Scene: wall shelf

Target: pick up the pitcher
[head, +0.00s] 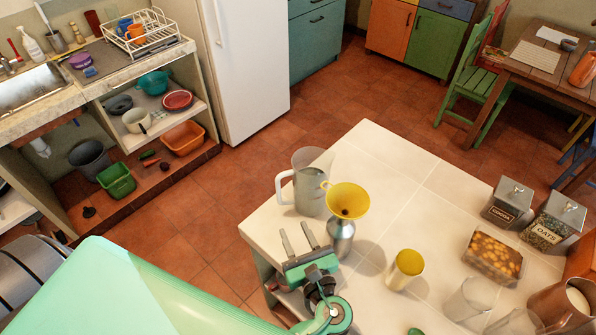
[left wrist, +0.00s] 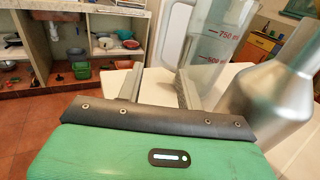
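The pitcher (head: 312,185) is a clear measuring jug with a white handle, upright near the table's far left corner. In the left wrist view the pitcher (left wrist: 215,45) shows red volume marks, with its handle to the left. Its lower part is partly hidden there by a finger and a bottle. My left gripper (head: 297,232) is on the near side of the pitcher, apart from it. In the left wrist view its two fingers (left wrist: 160,75) stand apart with nothing between them. The handle lies ahead of the gap. My right gripper is not seen.
A silver bottle (head: 341,241) with a yellow funnel (head: 348,199) stands close to the right of my left gripper. A yellow-topped cup (head: 405,268), a food box (head: 493,256) and canisters (head: 509,203) stand farther right. The tabletop (head: 390,165) behind the pitcher is clear.

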